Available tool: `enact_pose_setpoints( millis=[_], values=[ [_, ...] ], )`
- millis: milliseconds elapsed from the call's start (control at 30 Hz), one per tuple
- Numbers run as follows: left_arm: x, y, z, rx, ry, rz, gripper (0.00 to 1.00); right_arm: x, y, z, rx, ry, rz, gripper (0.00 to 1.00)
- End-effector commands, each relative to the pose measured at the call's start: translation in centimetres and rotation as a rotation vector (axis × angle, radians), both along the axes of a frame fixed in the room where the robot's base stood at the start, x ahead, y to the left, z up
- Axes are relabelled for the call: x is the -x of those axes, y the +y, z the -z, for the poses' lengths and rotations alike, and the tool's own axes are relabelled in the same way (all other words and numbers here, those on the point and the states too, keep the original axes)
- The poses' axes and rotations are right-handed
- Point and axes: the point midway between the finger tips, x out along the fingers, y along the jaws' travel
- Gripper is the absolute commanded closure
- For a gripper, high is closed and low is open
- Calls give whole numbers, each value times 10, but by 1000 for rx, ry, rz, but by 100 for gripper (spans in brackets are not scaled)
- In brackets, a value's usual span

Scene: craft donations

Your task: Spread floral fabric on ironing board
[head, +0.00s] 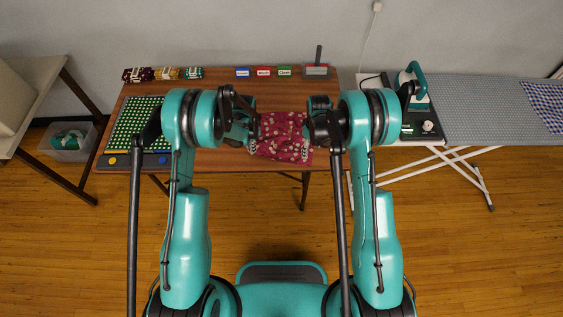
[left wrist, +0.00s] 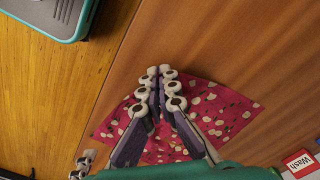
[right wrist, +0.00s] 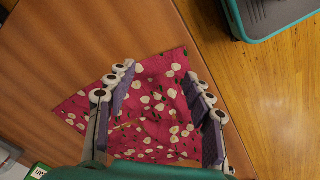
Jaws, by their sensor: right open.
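The floral fabric (head: 280,138), dark red with pale flowers, lies spread on the wooden table's front right part, somewhat rumpled. My left gripper (head: 252,128) is at its left side; in the left wrist view the fingers (left wrist: 160,70) are closed together where the fabric's edges (left wrist: 225,108) meet, apparently pinching a corner. My right gripper (head: 312,130) is at its right side; in the right wrist view its fingers (right wrist: 160,72) are apart, with the fabric (right wrist: 150,105) below and between them. The grey dotted ironing board (head: 480,108) stands to the right of the table.
A teal iron (head: 414,84) stands at the board's left end, by a dark panel. A blue checked cloth (head: 546,104) lies at its right. A green-dotted mat (head: 136,124), folded fabrics (head: 162,73), label cards (head: 263,72) and a grey holder (head: 316,72) occupy the table (head: 285,96).

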Motion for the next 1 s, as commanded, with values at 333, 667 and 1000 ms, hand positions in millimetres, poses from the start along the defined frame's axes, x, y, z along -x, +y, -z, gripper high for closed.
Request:
enact_pose_setpoints(
  millis=[333,667,1000],
  values=[
    [0,0,0,0,0,0,100,-12,16,-11,61,91,37,61],
    [0,0,0,0,0,0,100,-21,43,-52,220,256,141,61],
    [0,0,0,0,0,0,100,-11,37,-21,232,265,150,61]
  ],
)
